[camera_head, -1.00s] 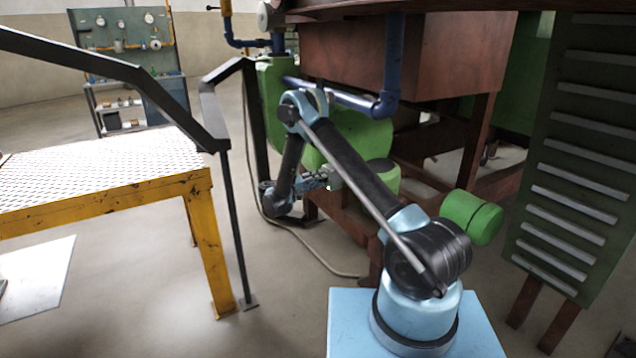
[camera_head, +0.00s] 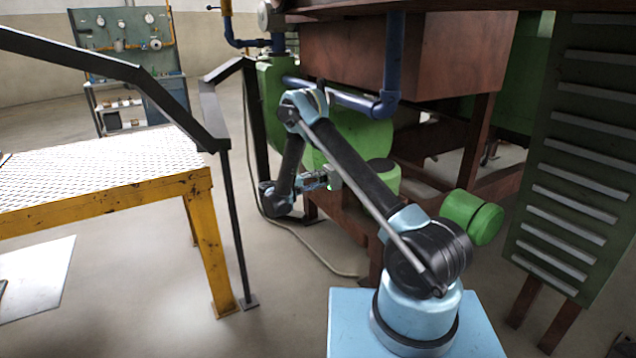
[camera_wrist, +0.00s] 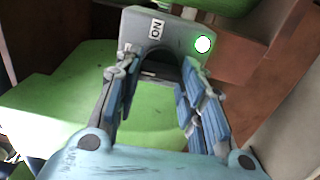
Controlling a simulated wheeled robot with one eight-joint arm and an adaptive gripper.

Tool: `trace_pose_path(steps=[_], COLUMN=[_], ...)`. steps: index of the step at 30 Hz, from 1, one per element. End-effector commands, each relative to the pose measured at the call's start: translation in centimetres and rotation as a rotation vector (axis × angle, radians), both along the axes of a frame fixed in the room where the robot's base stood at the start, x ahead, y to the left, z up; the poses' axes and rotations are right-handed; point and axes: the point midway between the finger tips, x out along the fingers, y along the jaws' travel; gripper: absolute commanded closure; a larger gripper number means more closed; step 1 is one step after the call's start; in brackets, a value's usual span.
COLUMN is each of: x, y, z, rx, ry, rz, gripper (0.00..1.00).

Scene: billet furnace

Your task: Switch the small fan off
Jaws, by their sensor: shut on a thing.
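A grey switch box (camera_wrist: 218,38) with a label reading ON, seen turned over, and a bright lamp with a green rim (camera_wrist: 203,44) fills the top of the wrist view. A dark arched part (camera_wrist: 160,62) of the switch lies between the fingers of my gripper (camera_wrist: 158,80). The fingers are apart from each other, shut on this part; their exact contact is hard to see. In the head view my gripper (camera_head: 322,181) is at the end of the folded arm, in front of the green fan housing (camera_head: 352,135).
Blue pipes (camera_head: 386,104) and a brown furnace body (camera_head: 462,60) stand above and behind my arm. A black railing (camera_head: 233,170) and a yellow platform (camera_head: 207,245) are to the left. A green ribbed panel (camera_head: 575,160) is at the right.

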Motion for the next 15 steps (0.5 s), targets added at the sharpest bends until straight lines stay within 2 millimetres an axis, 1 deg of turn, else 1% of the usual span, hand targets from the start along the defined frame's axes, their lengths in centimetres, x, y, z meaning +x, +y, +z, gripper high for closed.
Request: trace_pose_path(steps=[5, 6, 8, 15], x=[-0.02, -0.03, -0.03, -0.05], y=[0.07, 0.07, 0.06, 0.0], z=[-0.19, -0.19, -0.16, -0.08], rx=[0.003, 0.003, 0.002, 0.002], ry=[0.002, 0.002, 0.002, 0.0], rz=[0.001, 0.001, 0.001, -0.001], gripper=[0.88, 0.57, 0.43, 0.43])
